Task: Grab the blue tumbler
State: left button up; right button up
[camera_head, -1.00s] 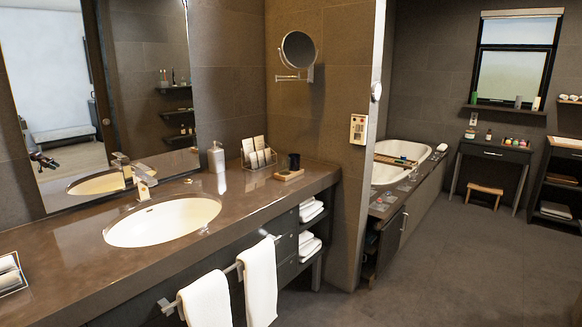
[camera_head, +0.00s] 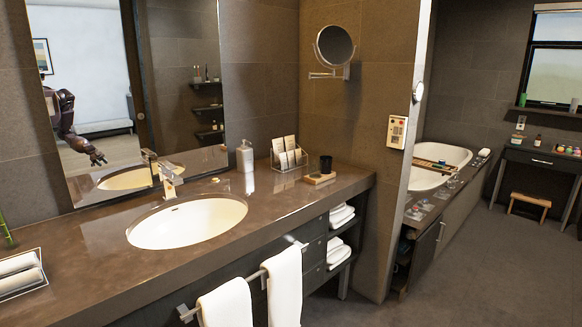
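A dark tumbler (camera_head: 326,164), blackish with perhaps a blue tint, stands upright on a small wooden tray (camera_head: 318,179) at the right end of the vanity counter (camera_head: 105,236). It is the only tumbler-like thing I can make out on the counter. Neither of my grippers shows directly. The mirror (camera_head: 185,75) reflects part of my body and one arm at its left side.
A rack of cards (camera_head: 287,155) and a soap dispenser (camera_head: 246,156) stand left of the tumbler. The sink (camera_head: 187,222) and faucet (camera_head: 168,180) are further left. White towels (camera_head: 226,303) hang along the counter front. Rolled towels (camera_head: 20,272) lie far left.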

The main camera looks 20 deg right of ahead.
aim_at(327, 161)
jog(key=i+l+u, duration=0.15)
jog(key=l, duration=0.25)
jog(key=i+l+u, duration=0.15)
jog(key=l, duration=0.25)
jog(key=i+l+u, duration=0.2)
jog(key=l, duration=0.25)
jog(key=i+l+u, duration=0.15)
jog(key=l, duration=0.25)
jog(key=i+l, duration=0.1)
jog(key=l, duration=0.5)
jog(key=i+l, duration=0.1)
jog(key=l, duration=0.5)
jog(key=i+l+u, duration=0.1)
jog(key=l, duration=0.45)
